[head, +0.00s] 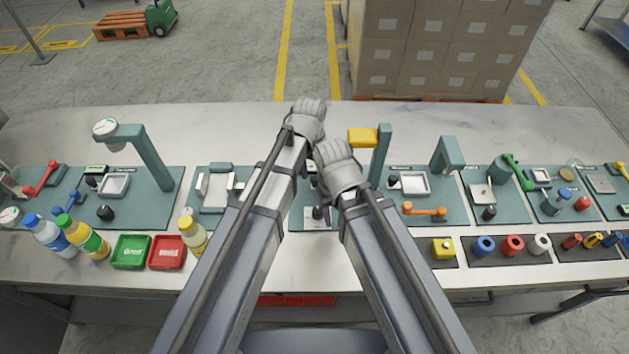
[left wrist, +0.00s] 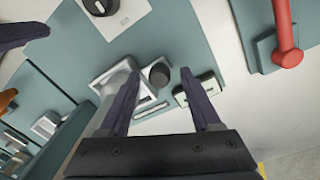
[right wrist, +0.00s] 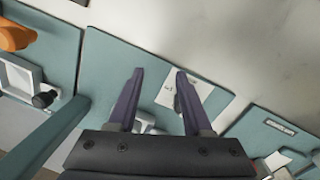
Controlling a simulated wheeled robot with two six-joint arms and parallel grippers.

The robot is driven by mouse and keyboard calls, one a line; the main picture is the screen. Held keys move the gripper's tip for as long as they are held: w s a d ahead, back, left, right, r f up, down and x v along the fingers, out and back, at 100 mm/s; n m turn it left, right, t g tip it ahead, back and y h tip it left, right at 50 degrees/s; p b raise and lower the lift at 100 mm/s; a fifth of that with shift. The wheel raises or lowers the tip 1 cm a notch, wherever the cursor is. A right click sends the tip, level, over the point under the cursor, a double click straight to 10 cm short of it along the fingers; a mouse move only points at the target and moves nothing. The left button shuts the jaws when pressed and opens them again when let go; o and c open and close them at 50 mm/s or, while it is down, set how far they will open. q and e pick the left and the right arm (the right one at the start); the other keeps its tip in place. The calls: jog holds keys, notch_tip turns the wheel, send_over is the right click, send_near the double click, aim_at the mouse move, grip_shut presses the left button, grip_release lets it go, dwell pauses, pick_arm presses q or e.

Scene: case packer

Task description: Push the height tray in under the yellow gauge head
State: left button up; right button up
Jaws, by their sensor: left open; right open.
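The yellow gauge head (head: 363,137) sits high on a teal post (head: 381,158), at the right edge of the middle teal panel in the head view. The height tray (left wrist: 112,76), pale metal with a black knob (left wrist: 159,73), lies on that panel in the left wrist view. My arms mostly hide it in the head view. My left gripper (left wrist: 160,76) is open, its fingertips appearing on either side of the knob; contact cannot be told. My right gripper (right wrist: 160,74) is open and empty above the same panel. The wrist views do not show the gauge head.
A white plate with a black knob (head: 318,212) lies at the panel's near edge. A small display (left wrist: 200,88) stands beside the tray. A red lever (left wrist: 284,40) is on the neighbouring panel. Another tray (head: 415,183) and an orange lever (head: 425,211) are on the right-hand panel.

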pick_arm(q)
jog(key=shift+f, duration=0.1)
grip_shut()
dwell(0.5)
dwell(0.9)
